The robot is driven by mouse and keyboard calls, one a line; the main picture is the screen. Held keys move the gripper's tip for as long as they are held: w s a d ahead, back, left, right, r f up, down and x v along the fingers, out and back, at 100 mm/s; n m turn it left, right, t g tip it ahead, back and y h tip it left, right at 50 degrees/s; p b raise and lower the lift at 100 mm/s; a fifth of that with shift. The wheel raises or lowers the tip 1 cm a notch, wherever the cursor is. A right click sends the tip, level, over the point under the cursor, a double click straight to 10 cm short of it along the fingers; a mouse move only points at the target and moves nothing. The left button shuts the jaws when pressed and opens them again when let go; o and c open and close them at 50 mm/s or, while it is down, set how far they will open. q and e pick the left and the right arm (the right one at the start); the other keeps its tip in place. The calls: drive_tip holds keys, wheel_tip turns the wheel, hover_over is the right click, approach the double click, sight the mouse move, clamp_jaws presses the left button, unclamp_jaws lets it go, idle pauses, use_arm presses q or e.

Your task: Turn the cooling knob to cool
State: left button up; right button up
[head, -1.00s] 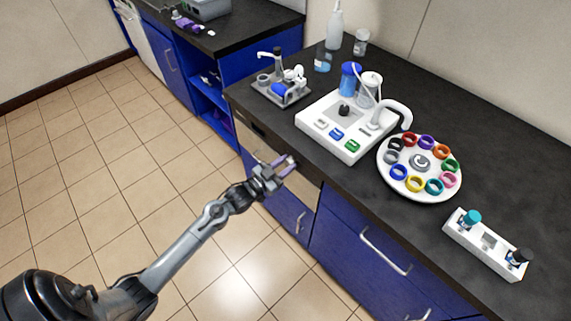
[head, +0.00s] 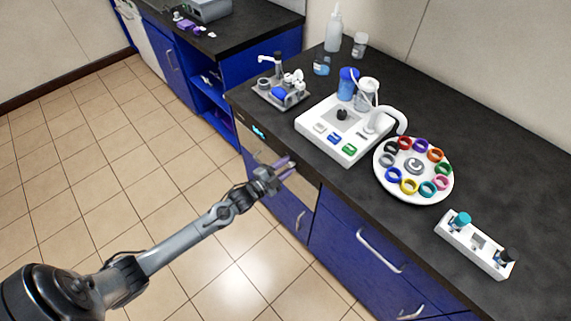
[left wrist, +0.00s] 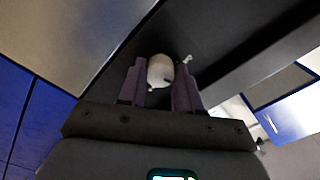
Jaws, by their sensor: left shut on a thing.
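The cooling knob (left wrist: 160,71) shows as a pale, rounded knob in the left wrist view. It sits between the two purple fingers of my left gripper (left wrist: 159,84), which is shut on it. Its pointer direction cannot be read. In the head view my left gripper (head: 285,165) is at the steel front panel (head: 299,186) under the counter edge, and its fingers hide the knob. A small display (head: 258,132) on this panel, left of the gripper, glows cyan. My right gripper is in neither view.
On the black counter (head: 490,180) above stand a white twin-vessel device (head: 318,124), a white round tray (head: 412,194) with coloured rings, and a white holder (head: 470,247). Blue drawers (head: 345,255) with handles lie below right. The tiled floor (head: 90,190) at left is open.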

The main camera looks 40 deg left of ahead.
use_arm(q)
drive_tip(key=shift+m+p, duration=0.4)
drive_tip(key=shift+m, duration=1)
drive_tip(key=o, duration=1)
drive_tip(key=shift+o, duration=0.2)
drive_tip(key=shift+s+a, duration=0.1)
drive_tip(key=shift+s, duration=0.4)
drive_tip(key=s+a+p, duration=0.1)
drive_tip(key=s+p, duration=0.1)
drive_tip(key=s, duration=0.7)
drive_tip(key=shift+s, duration=0.4)
